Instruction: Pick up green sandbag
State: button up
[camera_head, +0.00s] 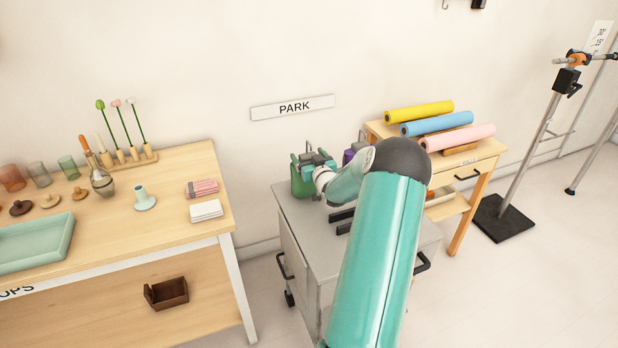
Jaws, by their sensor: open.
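The green sandbag (301,187) stands at the back left of a grey metal cart (305,223), under the PARK sign. My gripper (310,158) is at the top of the sandbag, its teal body overlapping the bag's upper part in this view. It is open, but the fingertips are small and partly merged with the bag, so I cannot tell whether they touch it. My teal arm reaches over the cart and hides much of its right side.
A purple object (348,157) shows behind my arm. A wooden table (168,177) with vases and trays stands at left. Yellow (418,111), blue (437,123) and pink (457,138) rolls lie on a wooden stand at right. A black-based pole stand (503,219) stands farther right.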

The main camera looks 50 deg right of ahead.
jog(key=shift+x, duration=1)
jog(key=shift+c, duration=0.4)
grip_shut()
jog(key=shift+d+r, duration=0.1)
jog(key=shift+r, duration=0.15)
jog(key=shift+r, duration=0.1)
